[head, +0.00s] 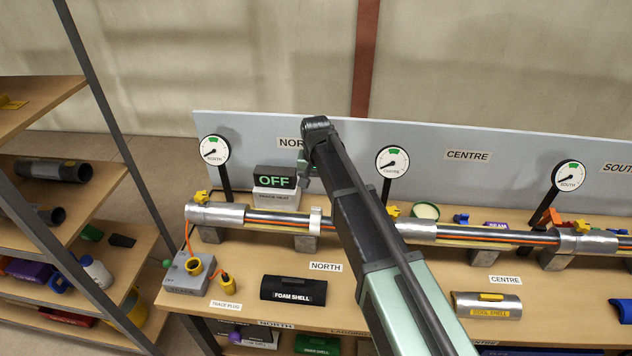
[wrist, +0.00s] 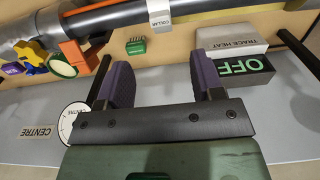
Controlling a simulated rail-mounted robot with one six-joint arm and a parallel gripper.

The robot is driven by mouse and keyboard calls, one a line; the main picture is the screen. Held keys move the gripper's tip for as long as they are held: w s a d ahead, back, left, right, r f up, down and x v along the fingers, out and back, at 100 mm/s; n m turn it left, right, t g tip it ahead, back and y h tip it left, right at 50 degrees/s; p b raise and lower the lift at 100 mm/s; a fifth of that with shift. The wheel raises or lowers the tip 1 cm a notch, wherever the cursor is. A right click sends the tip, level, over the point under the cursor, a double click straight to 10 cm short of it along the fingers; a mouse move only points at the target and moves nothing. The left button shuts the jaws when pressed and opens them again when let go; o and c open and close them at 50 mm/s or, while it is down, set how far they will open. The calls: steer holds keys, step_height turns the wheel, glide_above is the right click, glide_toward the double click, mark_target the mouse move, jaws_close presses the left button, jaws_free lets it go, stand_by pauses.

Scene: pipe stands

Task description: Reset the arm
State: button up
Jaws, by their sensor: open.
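My arm reaches from the lower right up over the bench in the head view, with my gripper (head: 304,172) above the back of the bench near the grey back panel. In the wrist view my gripper (wrist: 165,80) shows two purple-padded fingers standing well apart with nothing between them. The trace heat box with a lit green OFF sign (head: 275,179) stands just left of my gripper; in the wrist view the OFF sign (wrist: 242,67) is just right of the fingers. The fingertips are mostly hidden in the head view.
A silver pipe (head: 270,219) runs along the bench on blocks. Gauges stand at north (head: 215,150), centre (head: 392,161) and south (head: 569,176). A black foam shell (head: 293,290) and a silver wool shell (head: 487,305) lie in front. A shelf rack (head: 40,90) stands at left.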

steer(key=shift+f, duration=0.1)
steer(key=shift+n, duration=0.4)
steer(key=s+d+f+b, duration=0.2)
steer(key=s+d, duration=0.4)
steer(key=s, duration=0.2)
steer(key=s+d+f+b, duration=0.2)
steer(key=s+d, duration=0.5)
steer(key=s, duration=0.1)
steer(key=s+d+f+b, duration=0.2)
steer(key=s+d, duration=0.5)
steer(key=s, duration=0.1)
steer(key=shift+d, duration=0.1)
steer(key=shift+r, duration=0.15)
